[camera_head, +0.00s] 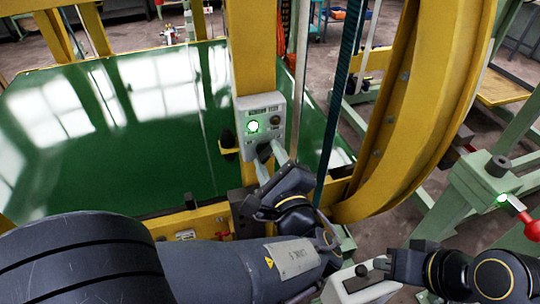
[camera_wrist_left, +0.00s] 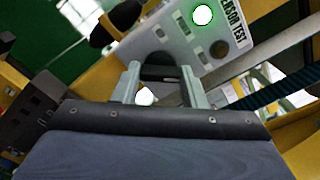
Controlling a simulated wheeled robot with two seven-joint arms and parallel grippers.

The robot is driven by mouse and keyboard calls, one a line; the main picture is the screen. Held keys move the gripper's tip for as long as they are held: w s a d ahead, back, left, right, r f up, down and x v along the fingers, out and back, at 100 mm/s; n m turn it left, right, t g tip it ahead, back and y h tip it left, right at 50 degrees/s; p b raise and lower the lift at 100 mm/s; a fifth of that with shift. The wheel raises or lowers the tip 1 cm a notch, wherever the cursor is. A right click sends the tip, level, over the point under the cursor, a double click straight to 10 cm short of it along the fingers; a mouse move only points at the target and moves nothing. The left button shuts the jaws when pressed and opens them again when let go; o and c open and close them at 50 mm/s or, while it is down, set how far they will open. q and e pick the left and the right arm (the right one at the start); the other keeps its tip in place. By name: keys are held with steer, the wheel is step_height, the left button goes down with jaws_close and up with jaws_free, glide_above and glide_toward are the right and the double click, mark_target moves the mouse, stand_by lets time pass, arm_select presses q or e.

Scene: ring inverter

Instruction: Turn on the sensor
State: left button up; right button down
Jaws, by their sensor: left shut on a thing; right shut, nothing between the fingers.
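The sensor box (camera_head: 260,106) is a grey panel on a yellow post, and its round green light (camera_head: 253,127) glows. It also shows in the left wrist view (camera_wrist_left: 172,38), with its label partly readable as "SENSOR TEST" and a dark round knob (camera_wrist_left: 219,48) below the light. My left gripper (camera_head: 267,163) is at the lower edge of the box. In the left wrist view its two fingers (camera_wrist_left: 161,70) are around a dark switch part (camera_wrist_left: 158,73) at the panel's lower edge. My right gripper (camera_head: 388,264) is low at the right, its fingertips hard to make out.
A large yellow ring (camera_head: 425,100) curves up right of the box. A green glossy panel (camera_head: 120,130) fills the left. A green bracket with a red-knobbed lever (camera_head: 497,178) stands at the right.

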arm_select(q)
steer(key=o, duration=1)
steer(key=shift+s, duration=0.1)
steer(key=b+v, duration=0.1)
steer(key=v, duration=0.6)
steer(key=shift+s, duration=0.3)
